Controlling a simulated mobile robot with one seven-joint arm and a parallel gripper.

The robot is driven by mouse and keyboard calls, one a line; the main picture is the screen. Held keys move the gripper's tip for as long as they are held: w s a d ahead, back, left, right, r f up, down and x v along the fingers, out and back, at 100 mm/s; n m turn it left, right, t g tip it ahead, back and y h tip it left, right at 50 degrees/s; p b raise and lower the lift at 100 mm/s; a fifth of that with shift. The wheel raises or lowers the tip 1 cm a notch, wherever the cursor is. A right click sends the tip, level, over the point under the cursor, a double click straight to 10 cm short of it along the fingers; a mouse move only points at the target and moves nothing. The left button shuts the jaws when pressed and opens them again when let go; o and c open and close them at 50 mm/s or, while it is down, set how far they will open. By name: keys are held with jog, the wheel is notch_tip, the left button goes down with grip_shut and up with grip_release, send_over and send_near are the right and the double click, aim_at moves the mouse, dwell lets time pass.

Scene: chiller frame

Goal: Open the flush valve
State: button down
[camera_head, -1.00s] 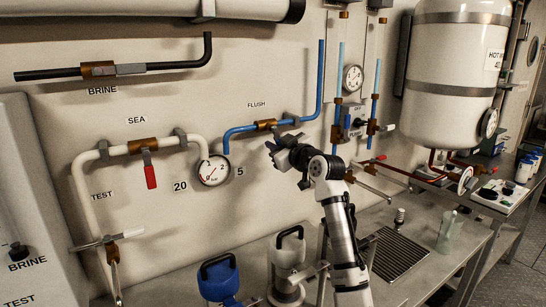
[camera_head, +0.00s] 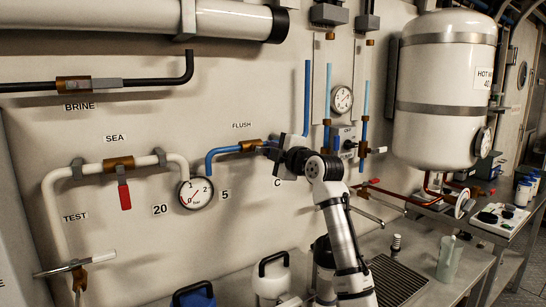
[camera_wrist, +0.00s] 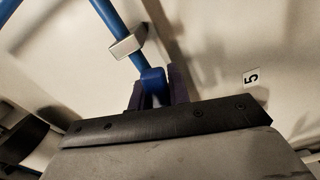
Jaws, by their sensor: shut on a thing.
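The flush valve has a brass body (camera_head: 250,145) on the blue pipe (camera_head: 222,152), under the FLUSH label (camera_head: 241,125) in the head view. My gripper (camera_head: 273,153) is just right of the brass body, against the pipe run, and hides the part it holds there. In the wrist view my gripper's dark fingers (camera_wrist: 154,94) are closed on a blue piece (camera_wrist: 153,78), which looks like the flush valve's handle. A pale clamp (camera_wrist: 126,47) holds the blue pipe beside it. The handle's exact angle is hidden.
A pressure gauge (camera_head: 196,193) is left of my gripper. The sea valve's red handle (camera_head: 124,196) hangs down further left. A second gauge (camera_head: 342,99) and thin blue pipes stand right of my gripper. Containers stand on the bench below.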

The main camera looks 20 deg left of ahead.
jog(key=r+n, duration=0.2)
jog(key=n, duration=0.1)
jog(key=shift+d+n, duration=0.1)
jog(key=shift+n, duration=0.2)
jog(key=shift+r, duration=0.15)
dwell(0.3)
jog(key=c, duration=1.3)
grip_release()
jog(key=shift+f, duration=0.25)
jog(key=b+v, duration=0.3)
jog(key=v, duration=1)
jog(key=shift+s+d+r, duration=0.1)
jog(key=shift+s+d, duration=0.15)
jog(key=shift+d, duration=0.05)
